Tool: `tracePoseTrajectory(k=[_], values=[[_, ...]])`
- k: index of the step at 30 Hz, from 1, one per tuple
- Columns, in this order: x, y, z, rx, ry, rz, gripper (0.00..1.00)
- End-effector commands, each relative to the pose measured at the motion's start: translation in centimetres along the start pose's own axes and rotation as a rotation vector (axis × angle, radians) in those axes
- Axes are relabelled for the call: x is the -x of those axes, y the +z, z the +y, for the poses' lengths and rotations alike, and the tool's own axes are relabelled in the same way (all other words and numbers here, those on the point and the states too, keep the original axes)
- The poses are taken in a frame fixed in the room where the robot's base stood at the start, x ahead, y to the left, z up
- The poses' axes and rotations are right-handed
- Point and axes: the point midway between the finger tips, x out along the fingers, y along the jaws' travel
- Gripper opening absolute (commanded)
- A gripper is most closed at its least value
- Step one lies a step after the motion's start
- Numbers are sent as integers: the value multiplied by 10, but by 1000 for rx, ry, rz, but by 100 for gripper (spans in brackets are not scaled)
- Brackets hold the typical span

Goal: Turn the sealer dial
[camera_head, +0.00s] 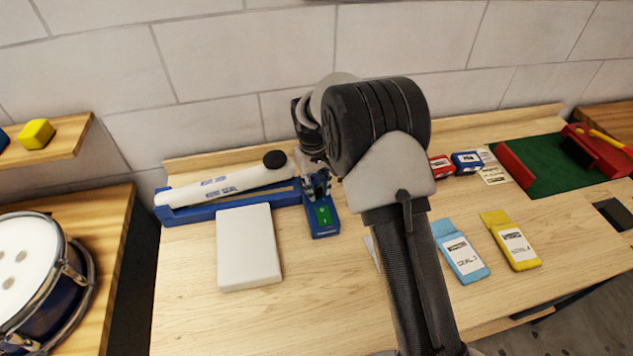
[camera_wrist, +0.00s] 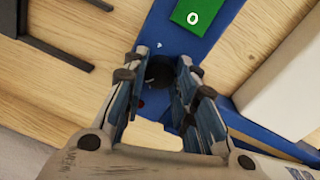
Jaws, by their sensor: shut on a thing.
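The bag sealer (camera_head: 222,187) has a long white arm over a blue base, with a black knob (camera_head: 275,159) at the arm's right end. Its blue control panel (camera_head: 325,230) carries a green display (camera_head: 323,215); in the wrist view the display (camera_wrist: 191,13) shows a 0. The dark dial (camera_wrist: 160,72) sits on the blue panel, mostly hidden by the fingers. My gripper (camera_head: 317,186) is lowered onto the panel behind the display. In the wrist view my gripper (camera_wrist: 160,82) is shut on the dial, with a finger on either side.
A white block (camera_head: 247,246) lies in front of the sealer. A blue packet (camera_head: 460,251) and a yellow packet (camera_head: 511,241) lie to the right. Red and blue boxes (camera_head: 466,163) stand behind them, near a green mat (camera_head: 541,163). A drum (camera_head: 28,262) stands at left.

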Motion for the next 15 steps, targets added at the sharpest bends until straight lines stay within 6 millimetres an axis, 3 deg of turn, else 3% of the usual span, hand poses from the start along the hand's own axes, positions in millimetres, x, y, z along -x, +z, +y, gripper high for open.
tracePoseTrajectory(k=[15], values=[[1, -2, 0, -490, 0, -26, 2]])
